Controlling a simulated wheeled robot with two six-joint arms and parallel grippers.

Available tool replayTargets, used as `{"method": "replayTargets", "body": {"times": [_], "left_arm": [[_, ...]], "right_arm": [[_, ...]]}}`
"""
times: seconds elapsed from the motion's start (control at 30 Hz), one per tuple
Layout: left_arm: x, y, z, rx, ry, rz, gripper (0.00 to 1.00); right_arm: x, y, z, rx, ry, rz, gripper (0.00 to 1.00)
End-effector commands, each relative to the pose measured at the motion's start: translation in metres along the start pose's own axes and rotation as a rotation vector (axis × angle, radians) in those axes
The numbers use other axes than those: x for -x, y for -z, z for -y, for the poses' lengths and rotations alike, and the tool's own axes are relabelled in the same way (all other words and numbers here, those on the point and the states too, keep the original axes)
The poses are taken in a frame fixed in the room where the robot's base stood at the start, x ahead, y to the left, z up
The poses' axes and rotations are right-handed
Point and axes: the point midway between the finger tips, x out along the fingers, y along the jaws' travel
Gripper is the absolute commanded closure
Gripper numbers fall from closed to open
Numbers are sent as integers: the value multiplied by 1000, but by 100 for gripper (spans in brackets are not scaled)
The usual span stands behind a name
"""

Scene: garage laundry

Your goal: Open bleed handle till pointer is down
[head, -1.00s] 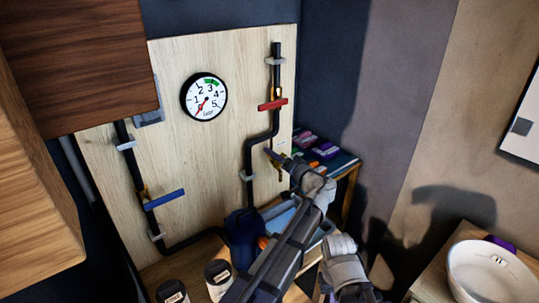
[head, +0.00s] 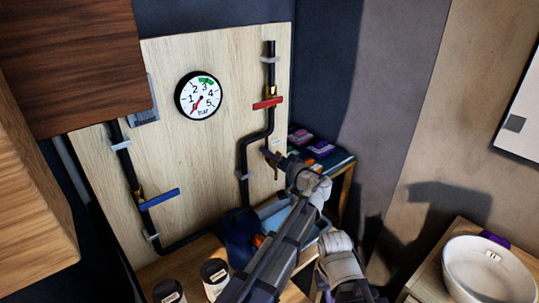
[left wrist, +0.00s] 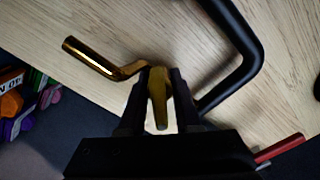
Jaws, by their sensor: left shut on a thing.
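The brass-yellow bleed handle (left wrist: 158,92) stands between the black fingers of my left gripper (left wrist: 160,88) in the left wrist view. The fingers are shut on it. A brass spout (left wrist: 95,58) juts out beside it. In the head view my left gripper (head: 280,160) reaches the bleed fitting low on the right pipe, and mostly hides the handle. The round white gauge (head: 201,95) is on the wooden board. Its red pointer points down and left, near the zero end.
A red lever (head: 268,103) is on the right pipe above my gripper, and a blue lever (head: 160,199) on the left pipe. Dark jars (head: 214,278) and a blue container (head: 239,232) stand below. A white basin (head: 490,273) is at right.

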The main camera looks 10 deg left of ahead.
Motion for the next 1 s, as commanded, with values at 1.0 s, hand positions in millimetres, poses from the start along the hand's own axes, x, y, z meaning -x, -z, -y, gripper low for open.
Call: {"method": "replayTargets", "body": {"times": [1.0], "left_arm": [[0,-1,2,652,-1,1,100]], "right_arm": [[1,0,0,0,0,0,100]]}}
